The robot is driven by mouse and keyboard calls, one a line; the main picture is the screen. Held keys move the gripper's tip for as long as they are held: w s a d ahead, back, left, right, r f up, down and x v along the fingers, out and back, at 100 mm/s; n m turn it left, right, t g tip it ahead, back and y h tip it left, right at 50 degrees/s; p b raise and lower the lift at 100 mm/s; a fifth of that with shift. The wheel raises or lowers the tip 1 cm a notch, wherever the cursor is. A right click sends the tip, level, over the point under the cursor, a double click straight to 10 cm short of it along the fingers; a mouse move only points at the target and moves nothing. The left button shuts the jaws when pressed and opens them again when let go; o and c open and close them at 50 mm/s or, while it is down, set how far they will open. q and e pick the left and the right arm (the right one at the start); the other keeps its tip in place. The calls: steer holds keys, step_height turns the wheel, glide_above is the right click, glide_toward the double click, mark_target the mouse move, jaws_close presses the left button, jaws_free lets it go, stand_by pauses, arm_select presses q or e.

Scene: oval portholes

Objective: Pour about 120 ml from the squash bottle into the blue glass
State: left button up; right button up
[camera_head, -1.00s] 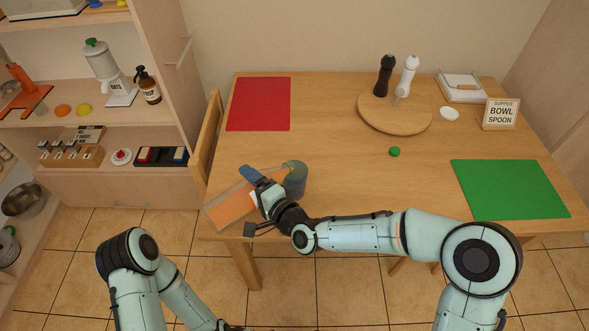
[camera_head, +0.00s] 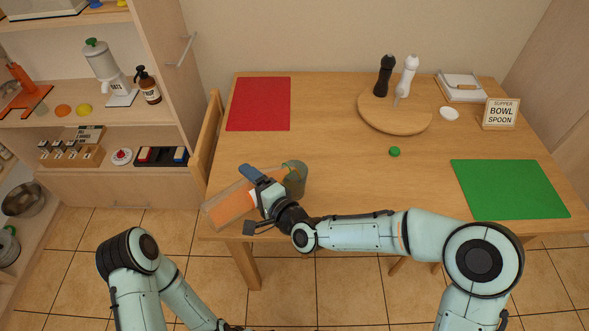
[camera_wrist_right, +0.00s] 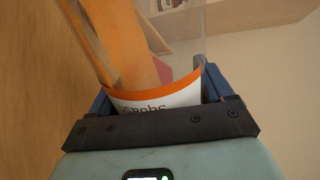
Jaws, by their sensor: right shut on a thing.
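The squash bottle (camera_head: 230,207) is clear with orange liquid and a white label. It lies steeply tilted over the table's front left, base at lower left and neck toward the blue glass (camera_head: 297,184). The glass stands upright on the table and looks grey-green. My right gripper (camera_head: 260,187) is shut around the bottle at its label. The right wrist view shows the label and orange liquid (camera_wrist_right: 130,55) between the fingers. The bottle's mouth is at the glass's rim; exact contact is unclear. A green cap (camera_head: 394,151) lies mid-table. My left gripper is out of view.
A red mat (camera_head: 259,104) lies behind the glass, a green mat (camera_head: 510,189) at the right. A round wooden board (camera_head: 394,118) holds two mills at the back. A chair (camera_head: 207,140) stands at the table's left edge. The table's middle is mostly clear.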

steer(key=shift+s+a+r, duration=0.15)
steer(key=shift+a, duration=0.05)
stand_by(0.4)
steer(key=shift+r+m, duration=0.25)
steer(key=shift+m, duration=0.05)
stand_by(1.3)
steer(key=shift+s+a+f+n, duration=0.15)
steer(key=shift+f+n, duration=0.45)
steer(key=shift+f, duration=0.25)
steer(key=shift+f+n+t+h+p, duration=0.1)
steer(key=shift+n+t+h+p, duration=0.2)
steer(key=shift+n, duration=0.5)
steer(key=shift+f, duration=0.25)
steer(key=shift+n, duration=0.3)
